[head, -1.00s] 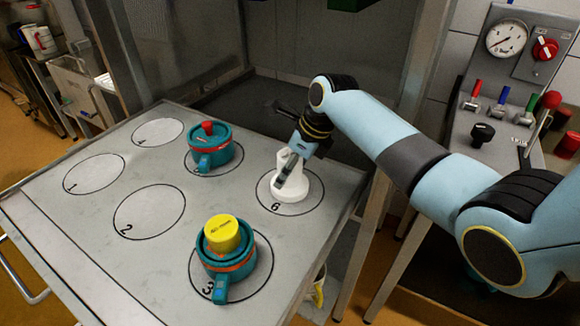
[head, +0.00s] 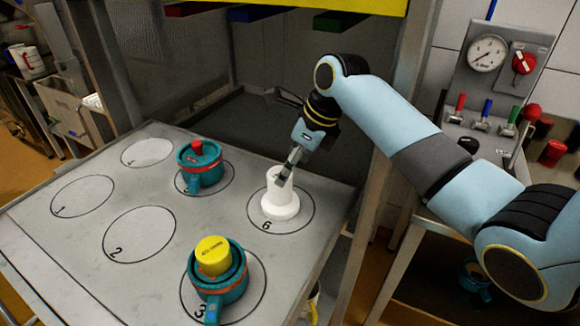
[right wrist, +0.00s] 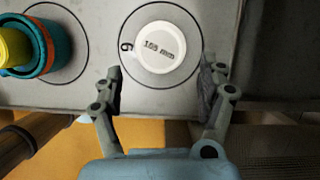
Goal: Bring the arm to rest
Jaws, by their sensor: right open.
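My right gripper (head: 289,160) is at the upper end of a white stepped piece (head: 280,200) that stands upright in circle 6 on the grey table. In the right wrist view the gripper (right wrist: 160,88) is open. The white piece's round top (right wrist: 160,48), marked "105 mm", lies just beyond the fingertips, with nothing held between them. My left gripper is not in any view.
A teal mould with a yellow top piece (head: 213,254) stands in circle 3. Another teal mould with a red knob (head: 202,165) stands in the back middle circle. Circles 1 and 2 are bare. A panel with a gauge (head: 487,53) and levers is at right.

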